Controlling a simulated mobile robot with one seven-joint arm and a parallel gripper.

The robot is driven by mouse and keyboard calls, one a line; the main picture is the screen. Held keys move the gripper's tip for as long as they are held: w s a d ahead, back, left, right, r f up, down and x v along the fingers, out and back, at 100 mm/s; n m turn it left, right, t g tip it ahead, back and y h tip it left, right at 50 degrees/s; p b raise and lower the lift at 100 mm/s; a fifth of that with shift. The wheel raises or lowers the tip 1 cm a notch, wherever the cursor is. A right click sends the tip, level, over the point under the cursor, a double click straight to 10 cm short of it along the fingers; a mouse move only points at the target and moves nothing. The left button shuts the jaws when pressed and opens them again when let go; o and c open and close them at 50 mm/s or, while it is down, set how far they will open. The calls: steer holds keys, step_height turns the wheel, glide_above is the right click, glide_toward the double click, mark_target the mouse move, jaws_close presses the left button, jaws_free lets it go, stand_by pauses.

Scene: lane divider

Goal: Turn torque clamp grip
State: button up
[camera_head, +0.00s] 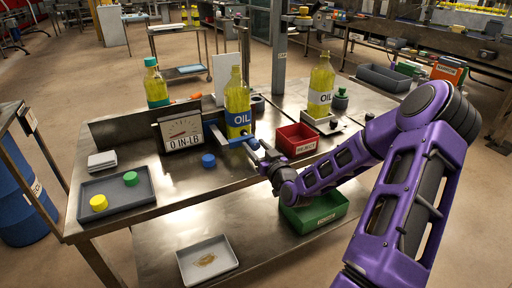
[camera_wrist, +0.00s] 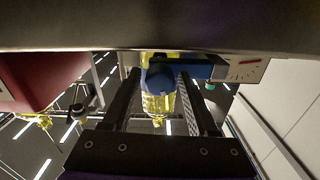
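The blue torque clamp grip (camera_head: 249,143) is at the front of an upright OIL bottle (camera_head: 237,100) of yellow liquid on the bench. A dial gauge (camera_head: 182,131) marked "0 IN-LB" stands to its left. My gripper (camera_head: 262,154) is at the grip's front right. In the wrist view my gripper (camera_wrist: 160,82) has its two dark fingers apart. The blue grip (camera_wrist: 161,76) shows between the fingertips, with gaps that look clear on both sides. The bottle (camera_wrist: 155,106) shows behind it. Whether a finger touches the grip is hard to tell.
A loose blue cap (camera_head: 208,160) lies left of my gripper. A red REJECT bin (camera_head: 296,140) stands close on the right. Two more bottles stand behind, and a green bin (camera_head: 315,211) sits below the bench top.

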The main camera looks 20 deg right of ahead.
jaws_close()
steer(key=shift+m, duration=1.2)
steer(key=shift+o, duration=1.5)
jaws_free()
steer(key=s+p, duration=0.5)
steer(key=s, duration=1.2)
steer(key=shift+s+d, duration=0.25)
steer(key=shift+d, duration=0.1)
